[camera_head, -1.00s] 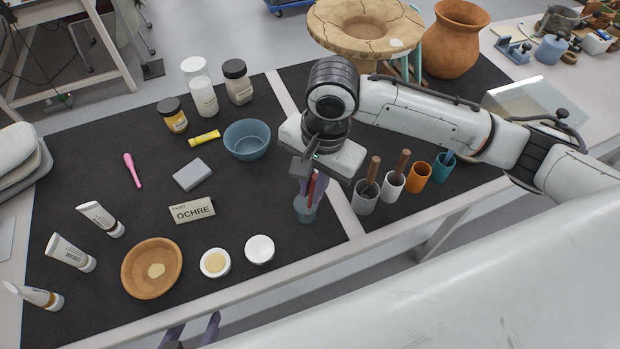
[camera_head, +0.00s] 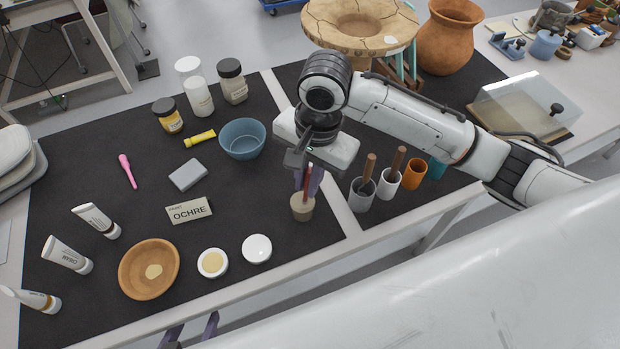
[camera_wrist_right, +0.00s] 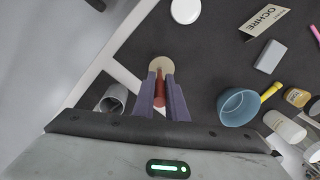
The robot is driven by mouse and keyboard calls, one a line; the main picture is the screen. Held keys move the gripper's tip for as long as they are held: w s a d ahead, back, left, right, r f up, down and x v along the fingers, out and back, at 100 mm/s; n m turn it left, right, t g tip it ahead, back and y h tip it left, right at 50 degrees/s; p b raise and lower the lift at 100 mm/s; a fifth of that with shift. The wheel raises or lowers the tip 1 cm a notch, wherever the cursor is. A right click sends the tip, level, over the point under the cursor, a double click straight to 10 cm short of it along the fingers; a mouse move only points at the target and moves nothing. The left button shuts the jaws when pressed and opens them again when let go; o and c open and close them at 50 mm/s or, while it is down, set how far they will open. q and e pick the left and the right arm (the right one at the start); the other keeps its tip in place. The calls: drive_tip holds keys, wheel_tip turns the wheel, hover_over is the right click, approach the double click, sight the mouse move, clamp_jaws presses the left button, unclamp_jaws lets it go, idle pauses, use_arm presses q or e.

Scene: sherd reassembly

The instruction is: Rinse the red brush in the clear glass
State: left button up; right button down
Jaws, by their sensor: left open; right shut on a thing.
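The red brush (camera_head: 308,178) stands upright, held by its handle in my right gripper (camera_head: 310,186); its lower end is hidden inside the glass. The glass (camera_head: 302,210) stands on the black mat, and its contents look cloudy beige. In the right wrist view, the brush handle (camera_wrist_right: 160,92) lies between the purple fingers of the gripper (camera_wrist_right: 162,88), and the beige round top of the glass (camera_wrist_right: 161,64) shows just beyond them. My left gripper (camera_head: 191,330) is open and empty at the bottom edge of the head view, away from the glass.
A grey cup (camera_head: 362,198), a white cup (camera_head: 387,186) and an orange cup (camera_head: 414,174) stand right of the glass. A blue bowl (camera_head: 242,139) is behind it to the left. A white lid (camera_head: 257,249) and an OCHRE card (camera_head: 189,211) lie left. The mat between them is clear.

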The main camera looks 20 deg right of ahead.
drive_tip(key=shift+s+d+r, duration=0.1)
drive_tip(key=shift+d+r, duration=0.1)
drive_tip(key=shift+r, duration=1.75)
drive_tip(key=shift+s+d+r, duration=0.1)
drive_tip(key=shift+d+r, duration=0.1)
drive_tip(key=shift+r, duration=2.3)
drive_tip(key=shift+r, duration=1.4)
